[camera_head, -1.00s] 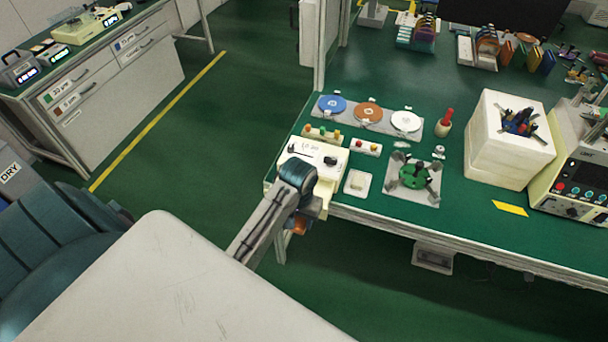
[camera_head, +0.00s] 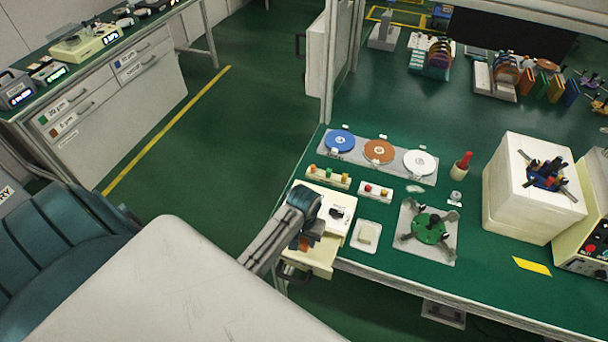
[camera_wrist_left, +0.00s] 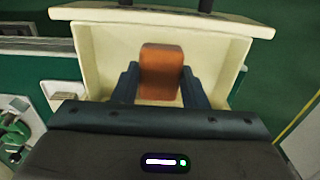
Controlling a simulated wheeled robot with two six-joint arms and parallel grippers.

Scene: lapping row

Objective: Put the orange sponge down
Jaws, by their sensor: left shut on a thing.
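The orange sponge (camera_wrist_left: 161,66) is between the two dark fingers of my left gripper (camera_wrist_left: 159,88) in the left wrist view. The gripper is shut on it. Behind the sponge is the cream inside of an open drawer (camera_wrist_left: 103,60), with walls around it. I cannot tell whether the sponge touches the drawer floor. In the head view my left gripper (camera_head: 305,238) is over this pulled-out drawer (camera_head: 322,264) at the table's front left corner, and a little orange shows below the wrist. My right gripper is not in view.
The drawer's cream unit (camera_head: 337,205) stands on the green table. A white dish (camera_head: 367,236), a plate with a green disc (camera_head: 430,229) and a rack of discs (camera_head: 360,156) are nearby. A large white block (camera_head: 528,200) stands further right. Floor is clear left of the table.

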